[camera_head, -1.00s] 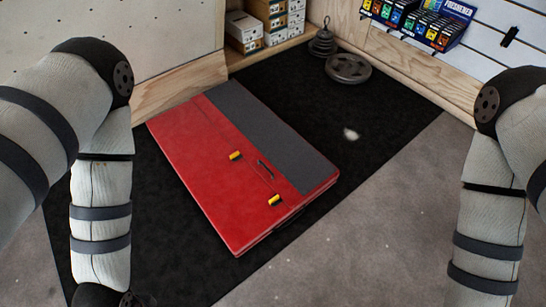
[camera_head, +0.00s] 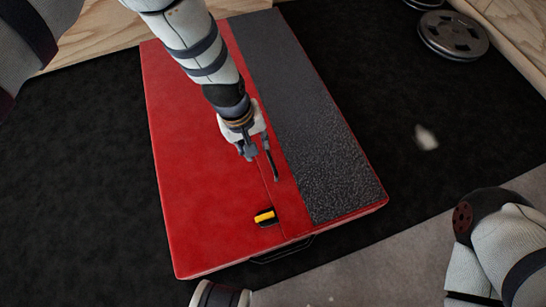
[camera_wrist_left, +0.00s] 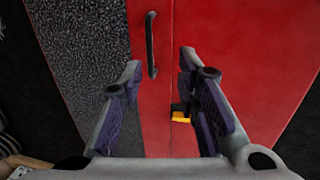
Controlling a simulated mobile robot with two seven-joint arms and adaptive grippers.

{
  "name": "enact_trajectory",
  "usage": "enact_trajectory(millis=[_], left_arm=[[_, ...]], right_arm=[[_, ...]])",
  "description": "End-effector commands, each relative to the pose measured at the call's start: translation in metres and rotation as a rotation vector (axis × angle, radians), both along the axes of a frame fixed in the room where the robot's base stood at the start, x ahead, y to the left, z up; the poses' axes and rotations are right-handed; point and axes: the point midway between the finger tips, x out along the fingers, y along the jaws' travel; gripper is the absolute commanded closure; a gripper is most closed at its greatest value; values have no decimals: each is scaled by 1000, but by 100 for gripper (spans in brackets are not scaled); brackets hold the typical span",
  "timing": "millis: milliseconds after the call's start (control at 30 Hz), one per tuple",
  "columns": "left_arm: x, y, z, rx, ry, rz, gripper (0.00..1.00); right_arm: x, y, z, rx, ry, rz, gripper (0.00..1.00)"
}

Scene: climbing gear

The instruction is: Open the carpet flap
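A folded red pad (camera_head: 190,150) lies flat on the dark mat, with a grey carpet strip (camera_head: 315,130) along its right side, flat and closed. A thin black handle (camera_head: 273,168) sits on the red band beside the carpet; it also shows in the left wrist view (camera_wrist_left: 151,45). My left gripper (camera_head: 257,150) is over the pad beside the handle. In the left wrist view its fingers (camera_wrist_left: 160,65) are spread, with nothing between them; the handle lies just past the tips. One yellow-and-black buckle (camera_head: 265,216) shows near the front; another (camera_wrist_left: 180,115) is partly behind a finger. My right gripper is out of view.
The black floor mat (camera_head: 80,150) surrounds the pad. Round weight plates (camera_head: 453,35) lie at the top right, and a small white patch (camera_head: 426,137) is on the mat. A grey floor (camera_head: 370,265) lies in front. My right arm stays at the lower right.

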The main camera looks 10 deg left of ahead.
Motion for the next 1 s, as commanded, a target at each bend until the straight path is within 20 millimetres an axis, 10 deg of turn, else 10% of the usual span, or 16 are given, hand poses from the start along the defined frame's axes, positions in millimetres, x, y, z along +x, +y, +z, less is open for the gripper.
enact_trajectory(millis=[167, 600, 1000], left_arm=[[20, -7, -9, -14, -15, 19, 70], [30, -22, -106, -12, -15, 17, 70], [31, -25, -115, -12, -19, 16, 70]], right_arm=[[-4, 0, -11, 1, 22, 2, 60], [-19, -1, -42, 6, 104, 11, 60], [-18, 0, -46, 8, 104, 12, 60]])
